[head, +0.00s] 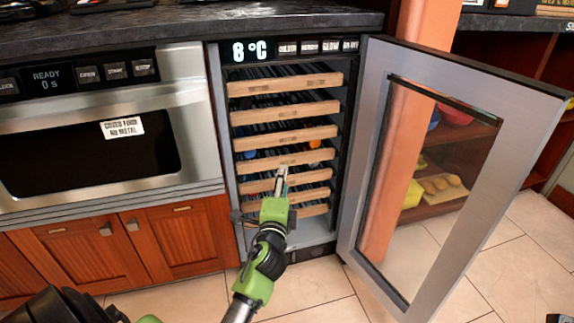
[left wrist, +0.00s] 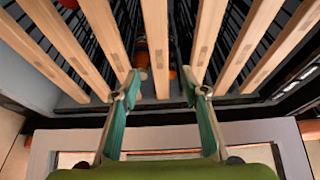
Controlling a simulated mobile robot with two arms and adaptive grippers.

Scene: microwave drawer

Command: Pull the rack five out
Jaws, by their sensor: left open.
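The open wine cooler holds several stacked racks with pale wooden fronts, the top one (head: 285,84) being the clearest. The fifth front from the top (head: 314,177) is partly covered by my left gripper. My left gripper (head: 281,180) is in front of the lower racks, its fingers one above the other. In the left wrist view the gripper (left wrist: 163,90) is open, with its green fingers on either side of one wooden front (left wrist: 155,50). The fingertips are near the neighbouring fronts; I cannot tell whether they touch.
The cooler's glass door (head: 465,150) stands wide open to the right. A steel microwave drawer (head: 185,75) is on the left above wooden cabinets (head: 80,250). A dark countertop (head: 180,22) runs above. Tiled floor (head: 510,255) is clear in front.

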